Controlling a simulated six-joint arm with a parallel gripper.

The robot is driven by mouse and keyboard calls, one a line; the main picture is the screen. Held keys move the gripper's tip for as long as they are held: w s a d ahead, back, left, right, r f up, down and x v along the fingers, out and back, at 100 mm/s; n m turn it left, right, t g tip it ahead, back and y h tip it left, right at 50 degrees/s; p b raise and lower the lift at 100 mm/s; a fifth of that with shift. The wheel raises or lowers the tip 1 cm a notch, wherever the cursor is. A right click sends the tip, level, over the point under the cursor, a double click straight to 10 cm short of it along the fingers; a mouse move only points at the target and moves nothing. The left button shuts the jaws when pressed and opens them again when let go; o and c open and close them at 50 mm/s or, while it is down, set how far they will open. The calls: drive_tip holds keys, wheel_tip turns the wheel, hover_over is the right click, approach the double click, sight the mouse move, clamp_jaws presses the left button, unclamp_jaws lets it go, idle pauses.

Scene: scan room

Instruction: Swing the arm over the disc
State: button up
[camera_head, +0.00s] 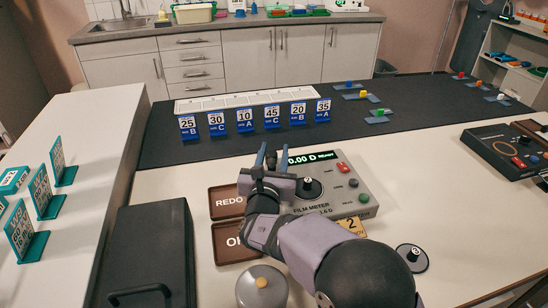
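A grey film meter (345,190) stands on the pale table, its green display reading 0.00 D, partly covered by my arm. A black disc with a numbered knob (309,190) sits on the meter. Another dark disc with a numbered knob (411,259) lies on the table to the lower right. I cannot clearly make out a swinging arm on the meter. My gripper (265,158) is above the meter's left end, left of the disc on it. Its two blue fingers stand apart with nothing visible between them.
Brown trays (226,203), one marked REDO, lie left of the meter. A black case (150,250) and a round silver lidded pot (262,287) stand in front. Numbered blue cards (245,120) line the dark mat behind. A black device (505,150) is at right.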

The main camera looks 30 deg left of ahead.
wheel_tip(320, 180, up, 8)
drive_tip(key=shift+r, duration=0.25)
